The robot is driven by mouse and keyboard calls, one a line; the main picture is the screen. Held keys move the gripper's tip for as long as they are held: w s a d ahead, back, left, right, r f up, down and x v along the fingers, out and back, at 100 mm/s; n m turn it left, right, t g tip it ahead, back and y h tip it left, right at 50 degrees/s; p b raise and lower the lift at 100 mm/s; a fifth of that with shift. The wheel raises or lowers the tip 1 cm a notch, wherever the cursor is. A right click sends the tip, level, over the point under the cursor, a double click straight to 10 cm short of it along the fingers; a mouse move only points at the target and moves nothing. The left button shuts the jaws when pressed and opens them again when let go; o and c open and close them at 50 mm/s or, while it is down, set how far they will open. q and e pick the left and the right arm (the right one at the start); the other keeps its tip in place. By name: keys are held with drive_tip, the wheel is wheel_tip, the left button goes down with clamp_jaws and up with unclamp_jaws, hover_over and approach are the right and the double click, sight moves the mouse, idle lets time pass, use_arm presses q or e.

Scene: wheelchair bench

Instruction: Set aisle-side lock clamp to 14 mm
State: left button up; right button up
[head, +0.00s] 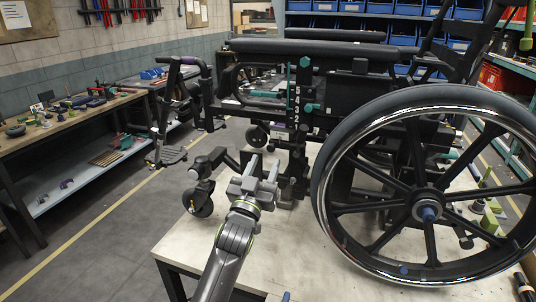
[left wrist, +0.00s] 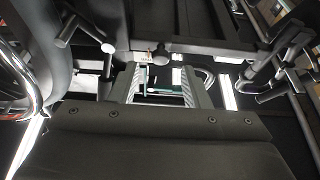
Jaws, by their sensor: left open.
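The wheelchair stands on a pale bench, its large right-hand wheel (head: 428,203) nearest me. A black upright plate (head: 299,105) on its frame carries white numbers and teal knobs (head: 305,62). I cannot tell for certain which part is the aisle-side lock clamp, and no 14 mm mark is readable. My left gripper (head: 264,170) is open in front of the lower frame, left of the wheel. In the left wrist view, its two ribbed fingers (left wrist: 161,86) stand apart with nothing clearly held between them. A small round-ended black knob (left wrist: 161,56) shows just beyond them. My right gripper is not in view.
A front caster (head: 198,201) and footrest (head: 166,155) stand left of my gripper. The bench top (head: 304,252) is clear in front. A workbench (head: 65,122) with tools runs along the left wall. Blue bins (head: 385,8) line the back.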

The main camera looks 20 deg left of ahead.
sight(270, 150)
use_arm(q)
drive_tip(key=shift+x, duration=1.9)
drive_tip(key=shift+c, duration=0.2)
clamp_jaws()
